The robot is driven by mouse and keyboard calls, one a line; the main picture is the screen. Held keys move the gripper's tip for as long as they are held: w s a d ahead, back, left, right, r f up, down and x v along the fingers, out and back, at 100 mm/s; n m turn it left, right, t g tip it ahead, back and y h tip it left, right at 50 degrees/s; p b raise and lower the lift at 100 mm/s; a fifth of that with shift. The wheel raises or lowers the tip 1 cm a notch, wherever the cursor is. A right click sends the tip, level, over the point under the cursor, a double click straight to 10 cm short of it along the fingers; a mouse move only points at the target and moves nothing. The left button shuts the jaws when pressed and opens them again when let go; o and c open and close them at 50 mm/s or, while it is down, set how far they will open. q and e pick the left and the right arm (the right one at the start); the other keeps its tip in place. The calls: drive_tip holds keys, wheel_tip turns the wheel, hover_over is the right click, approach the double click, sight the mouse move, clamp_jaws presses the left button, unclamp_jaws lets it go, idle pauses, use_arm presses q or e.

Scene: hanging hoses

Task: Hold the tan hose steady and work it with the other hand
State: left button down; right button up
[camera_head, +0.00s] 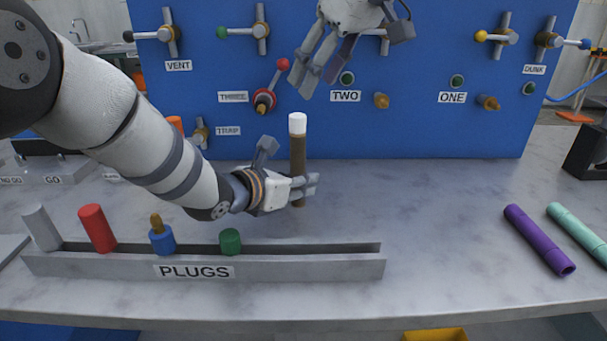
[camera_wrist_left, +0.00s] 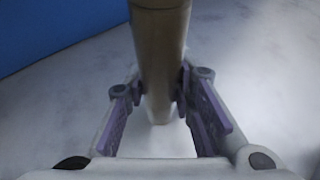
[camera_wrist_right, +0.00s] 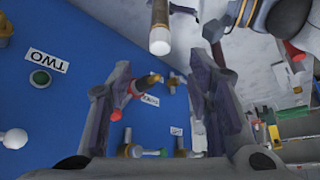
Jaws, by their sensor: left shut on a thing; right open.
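The tan hose (camera_head: 299,162) stands upright as a brown tube with a white top end, above the counter in front of the blue panel. My left gripper (camera_head: 304,187) is shut around its lower part. In the left wrist view the hose (camera_wrist_left: 160,50) runs between the finger pads. I cannot tell whether its bottom end touches the counter. My right gripper (camera_head: 316,77) is open and empty, above and slightly right of the white end. In the right wrist view the hose (camera_wrist_right: 160,16) shows at the top, beyond the open fingers (camera_wrist_right: 165,75).
The blue panel (camera_head: 430,125) behind carries valves and ports labelled TWO and ONE. A PLUGS rack (camera_head: 310,265) holds several plugs at the front left. A purple tube (camera_head: 539,240) and a teal tube (camera_head: 580,232) lie at the right. The counter between (camera_head: 430,220) is clear.

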drive_tip(key=w+a+f+t+y, duration=0.3)
drive_tip(key=a+f, duration=0.1)
drive_tip(key=a, duration=0.2)
drive_tip(key=m+t+h, duration=0.2)
drive_tip(key=m+t, duration=0.3)
drive_tip(key=t, duration=0.5)
approach(300, 121)
drive_tip(key=x, duration=1.1)
drive_tip(key=shift+w, duration=0.15)
clamp_jaws()
